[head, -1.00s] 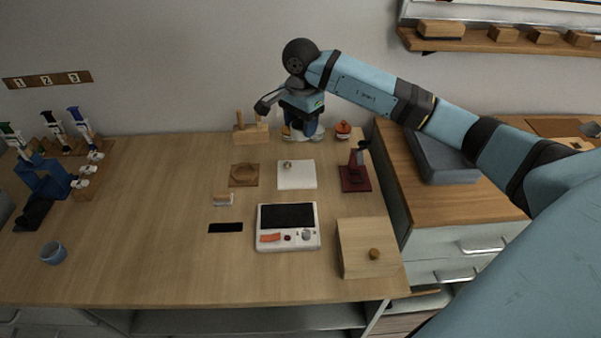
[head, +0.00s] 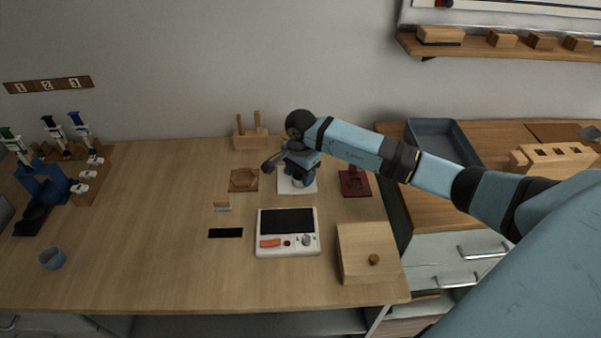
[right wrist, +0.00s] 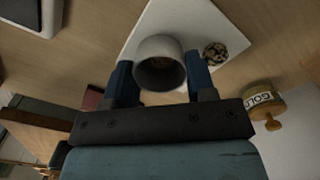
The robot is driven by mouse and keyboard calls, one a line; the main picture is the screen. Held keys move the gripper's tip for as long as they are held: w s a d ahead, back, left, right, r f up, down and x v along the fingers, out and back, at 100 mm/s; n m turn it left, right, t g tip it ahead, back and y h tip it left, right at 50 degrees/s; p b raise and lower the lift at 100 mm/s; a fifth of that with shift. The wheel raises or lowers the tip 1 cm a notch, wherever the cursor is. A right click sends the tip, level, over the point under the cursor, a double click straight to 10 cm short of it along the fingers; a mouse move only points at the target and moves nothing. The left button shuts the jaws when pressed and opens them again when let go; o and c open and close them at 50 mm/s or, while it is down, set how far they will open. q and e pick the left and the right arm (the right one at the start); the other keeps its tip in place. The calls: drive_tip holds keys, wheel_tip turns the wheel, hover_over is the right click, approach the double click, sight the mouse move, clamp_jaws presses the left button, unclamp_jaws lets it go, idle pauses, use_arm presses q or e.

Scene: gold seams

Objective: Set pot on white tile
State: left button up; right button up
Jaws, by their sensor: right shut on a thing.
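The pot (right wrist: 160,62) is a small pale grey cup, its dark opening facing the camera in the right wrist view. My right gripper (head: 298,178) is shut on it, with a blue finger on each side of the pot. The white tile (head: 284,187) lies on the wooden bench under the gripper, and it also shows behind the pot in the right wrist view (right wrist: 222,25). The pot is over the tile; I cannot tell whether it touches it. In the head view the gripper mostly hides the pot. My left gripper is not in view.
A small dark-and-gold patterned piece (right wrist: 215,52) is beside the pot. A jar labelled GOLD (right wrist: 265,105) stands nearby. A wooden ring stand (head: 243,180) is left of the tile, a dark red stand (head: 356,184) right, a white device (head: 288,246) in front.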

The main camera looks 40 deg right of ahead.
drive_tip(key=shift+f, duration=0.15)
drive_tip(key=o, duration=0.9)
drive_tip(key=shift+r, duration=0.45)
wheel_tip(320, 180, up, 12)
drive_tip(key=shift+f, duration=0.2)
